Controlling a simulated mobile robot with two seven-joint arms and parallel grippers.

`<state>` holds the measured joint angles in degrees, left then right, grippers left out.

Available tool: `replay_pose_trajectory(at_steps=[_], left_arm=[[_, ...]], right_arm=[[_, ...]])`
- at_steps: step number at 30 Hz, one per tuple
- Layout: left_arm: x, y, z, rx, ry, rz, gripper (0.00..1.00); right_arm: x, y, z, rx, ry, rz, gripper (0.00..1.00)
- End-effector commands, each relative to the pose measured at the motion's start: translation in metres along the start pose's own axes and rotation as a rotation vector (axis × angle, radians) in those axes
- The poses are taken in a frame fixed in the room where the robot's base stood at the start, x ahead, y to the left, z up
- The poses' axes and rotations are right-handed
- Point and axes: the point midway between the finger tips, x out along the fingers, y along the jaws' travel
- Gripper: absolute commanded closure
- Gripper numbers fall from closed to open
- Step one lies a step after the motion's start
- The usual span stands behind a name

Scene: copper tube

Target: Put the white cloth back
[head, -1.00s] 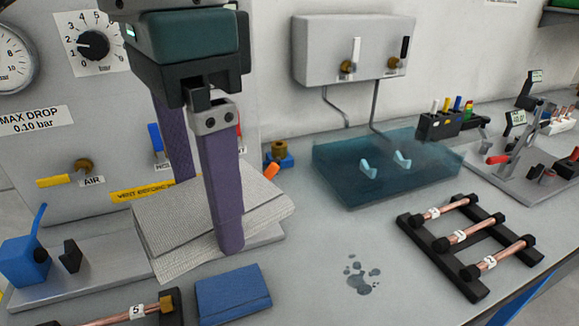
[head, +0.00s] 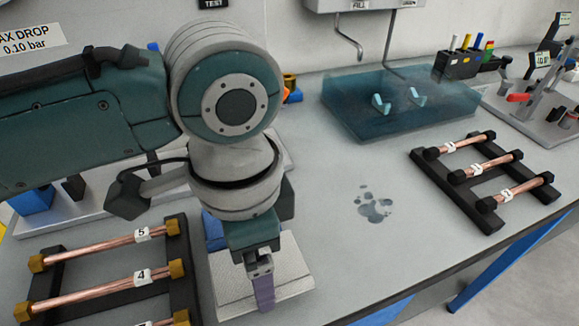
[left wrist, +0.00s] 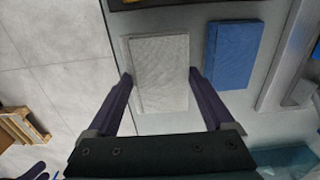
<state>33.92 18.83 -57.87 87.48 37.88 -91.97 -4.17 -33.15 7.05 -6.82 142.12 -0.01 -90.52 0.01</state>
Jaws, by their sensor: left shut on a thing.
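The folded white cloth (head: 235,285) is at the front of the bench, right of the rack with copper tubes. It also shows in the left wrist view (left wrist: 160,60), flat and square between two purple fingers. My left gripper (head: 264,300) points down and is shut on the cloth, a finger at each side edge (left wrist: 162,80). I cannot tell whether the cloth touches the bench. My right gripper is not in view.
A blue cloth (left wrist: 232,55) lies beside the white one. A black rack with numbered copper tubes (head: 105,287) stands at left, another rack (head: 480,165) at right. A teal basin (head: 400,110) is behind. A wet patch (head: 375,207) lies on clear bench.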

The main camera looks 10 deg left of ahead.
Motion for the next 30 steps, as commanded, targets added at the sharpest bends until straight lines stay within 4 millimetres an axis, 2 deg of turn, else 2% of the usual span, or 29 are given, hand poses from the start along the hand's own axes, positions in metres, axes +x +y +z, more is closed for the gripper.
replay_pose_trajectory(at_steps=[7, 20, 21, 24, 30], left_arm=[[0.035, 0.0, 0.001, -0.001, -0.002, 0.001, 0.58], [0.042, 0.0, 0.0, -0.001, -0.001, 0.0, 0.58], [0.041, 0.0, 0.0, -0.001, -0.001, 0.0, 0.09], [0.04, 0.0, 0.0, -0.001, -0.001, 0.0, 0.0], [0.04, 0.0, 0.0, -0.001, -0.001, 0.0, 0.0]], right_arm=[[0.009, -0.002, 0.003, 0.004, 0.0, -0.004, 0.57], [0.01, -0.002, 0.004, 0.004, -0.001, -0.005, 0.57], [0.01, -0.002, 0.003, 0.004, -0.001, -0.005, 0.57], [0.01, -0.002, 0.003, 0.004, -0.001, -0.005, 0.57], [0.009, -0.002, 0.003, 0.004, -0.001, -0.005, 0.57]])
